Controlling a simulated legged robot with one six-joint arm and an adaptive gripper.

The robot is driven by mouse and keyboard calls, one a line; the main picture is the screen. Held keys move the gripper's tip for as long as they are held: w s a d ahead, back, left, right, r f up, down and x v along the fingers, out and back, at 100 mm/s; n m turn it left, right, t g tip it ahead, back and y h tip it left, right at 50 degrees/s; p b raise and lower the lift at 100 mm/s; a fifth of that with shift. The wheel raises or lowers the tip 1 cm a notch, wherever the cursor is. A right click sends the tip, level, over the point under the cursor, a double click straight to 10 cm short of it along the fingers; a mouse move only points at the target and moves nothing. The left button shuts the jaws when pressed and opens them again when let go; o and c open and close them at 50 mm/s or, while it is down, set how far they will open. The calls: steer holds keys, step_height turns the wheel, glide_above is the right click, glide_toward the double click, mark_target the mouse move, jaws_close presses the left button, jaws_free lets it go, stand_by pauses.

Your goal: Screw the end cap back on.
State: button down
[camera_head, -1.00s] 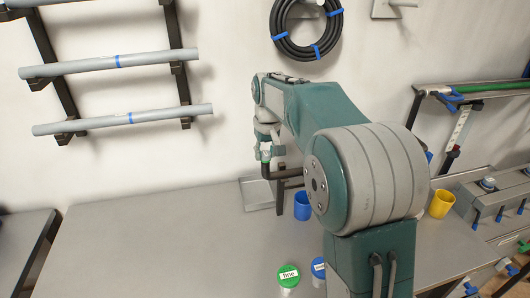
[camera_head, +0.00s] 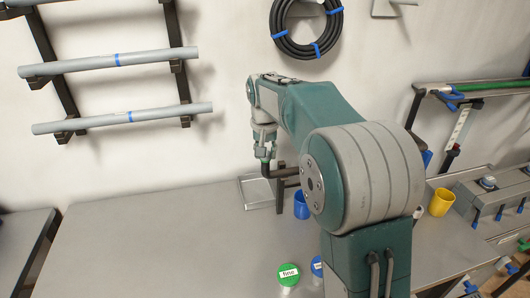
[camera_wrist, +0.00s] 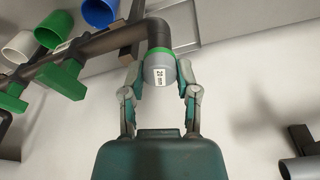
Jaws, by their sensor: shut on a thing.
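The end cap (camera_wrist: 160,72), grey with a small white label, sits between the two fingers of my gripper (camera_wrist: 161,88) in the wrist view. The fingers are shut on its sides. The cap is at the end of the black elbow of the pipe (camera_wrist: 158,32), with a green ring where they meet. I cannot tell how far it is threaded. In the head view my gripper (camera_head: 264,153) is above the upturned end of the black pipe (camera_head: 285,172); the cap is not clear there.
A blue cup (camera_head: 301,206) stands close to the pipe stand, and a yellow cup (camera_head: 440,202) is farther right. Green-lidded (camera_head: 289,273) and blue-lidded (camera_head: 317,266) containers are near the front. The bench's left part is clear.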

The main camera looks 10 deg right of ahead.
steer(key=m, duration=0.4)
steer(key=shift+m+h, duration=0.3)
stand_by(0.3)
steer(key=shift+m+g, duration=0.3)
steer(key=shift+m, duration=0.3)
steer(key=m, duration=0.3)
steer(key=m, duration=0.2)
steer(key=shift+r+m+g+h, duration=0.1)
steer(key=shift+m+g+h, duration=0.2)
steer(key=shift+m+g, duration=0.1)
steer(key=shift+m, duration=1.1)
